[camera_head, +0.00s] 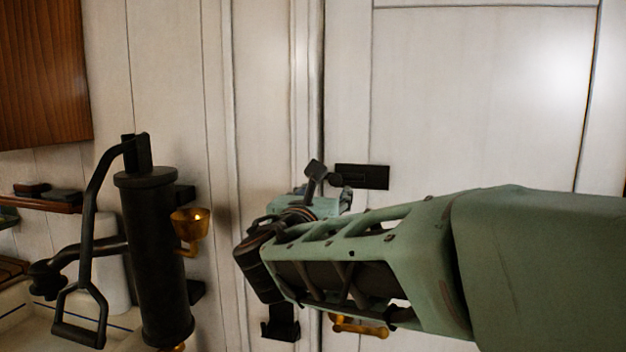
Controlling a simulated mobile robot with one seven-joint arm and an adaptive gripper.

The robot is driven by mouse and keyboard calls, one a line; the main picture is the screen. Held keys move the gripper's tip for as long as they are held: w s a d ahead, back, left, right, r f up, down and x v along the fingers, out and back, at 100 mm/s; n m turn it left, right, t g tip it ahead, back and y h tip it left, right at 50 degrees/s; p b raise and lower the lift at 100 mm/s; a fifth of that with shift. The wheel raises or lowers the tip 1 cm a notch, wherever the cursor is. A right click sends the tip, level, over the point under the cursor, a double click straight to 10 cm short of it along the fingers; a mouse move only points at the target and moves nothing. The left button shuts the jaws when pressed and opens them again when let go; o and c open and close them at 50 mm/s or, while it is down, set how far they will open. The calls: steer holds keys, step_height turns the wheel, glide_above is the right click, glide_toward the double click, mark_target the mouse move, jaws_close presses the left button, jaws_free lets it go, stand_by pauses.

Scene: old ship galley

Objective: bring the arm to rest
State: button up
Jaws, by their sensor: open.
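My green arm (545,265) reaches in from the right edge across the front of the pale door. Its wrist is bent near the middle of the view, in front of the door's left edge. My gripper (328,178) is small and partly hidden behind the wrist. Its dark fingers point up and away, close in the picture to a black latch plate (372,177) on the door. The fingers are apart and I see nothing held between them. I cannot tell whether they touch the latch.
A black hand pump (155,265) with a long lever and a brass cup (190,224) stands left of my wrist. A brass handle (360,328) shows below my arm. A wooden cabinet (40,70) hangs upper left above a counter. The upper door (470,95) is clear.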

steer(key=s+d+f+m+g+h, duration=0.1)
steer(key=s+d+f+m+g, duration=0.7)
steer(key=s+d+f+m, duration=0.65)
steer(key=s+a+f+m+g+y+p, duration=0.1)
steer(key=s+a+f+m+y, duration=0.2)
steer(key=s+m, duration=0.4)
steer(key=s+a+f+m+g+y+p, duration=0.1)
steer(key=s+a+f+m+g+y, duration=0.1)
steer(key=s+m, duration=0.5)
steer(key=a+f+m+y, duration=0.1)
steer(key=a+f+m, duration=0.1)
steer(key=a+m, duration=0.1)
steer(key=shift+a+m+g+y, duration=0.25)
steer(key=shift+m+g+y, duration=0.05)
steer(key=shift+m, duration=0.15)
